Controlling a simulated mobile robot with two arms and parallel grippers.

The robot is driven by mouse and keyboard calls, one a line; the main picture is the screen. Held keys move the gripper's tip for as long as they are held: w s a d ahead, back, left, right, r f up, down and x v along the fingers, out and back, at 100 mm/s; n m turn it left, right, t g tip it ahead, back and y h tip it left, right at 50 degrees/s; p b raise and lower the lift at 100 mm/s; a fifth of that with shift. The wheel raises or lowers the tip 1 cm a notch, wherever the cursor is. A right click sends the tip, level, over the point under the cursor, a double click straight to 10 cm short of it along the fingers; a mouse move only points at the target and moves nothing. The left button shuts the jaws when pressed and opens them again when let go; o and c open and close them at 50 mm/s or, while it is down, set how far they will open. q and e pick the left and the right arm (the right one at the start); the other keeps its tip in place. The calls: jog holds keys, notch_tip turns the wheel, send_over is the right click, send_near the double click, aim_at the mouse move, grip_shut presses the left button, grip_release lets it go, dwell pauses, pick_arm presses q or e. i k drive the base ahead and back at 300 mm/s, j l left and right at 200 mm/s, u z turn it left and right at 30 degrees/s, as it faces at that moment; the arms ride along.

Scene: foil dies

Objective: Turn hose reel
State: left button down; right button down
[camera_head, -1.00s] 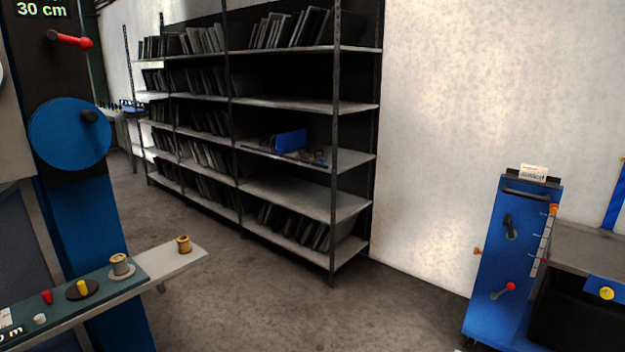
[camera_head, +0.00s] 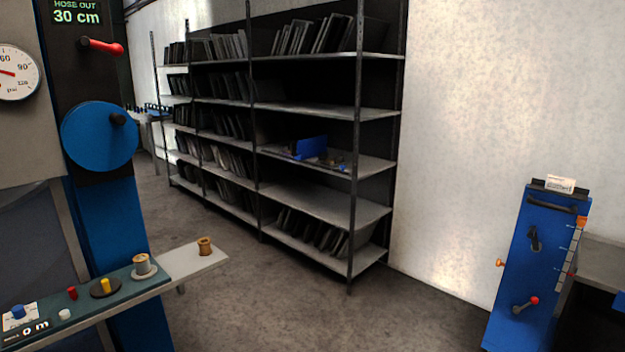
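No hose shows clearly. Neither of my grippers is in view.
A pressure gauge (camera_head: 14,73) sits at the left edge. A control ledge (camera_head: 190,266) with small knobs and spools juts out below the reel. A dark shelf rack (camera_head: 318,203) stands behind, and a blue cabinet (camera_head: 533,270) stands right. Open floor (camera_head: 270,310) lies between.

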aim_at(96, 135)
jog(key=i+u, duration=0.1)
jog(key=u, duration=0.65)
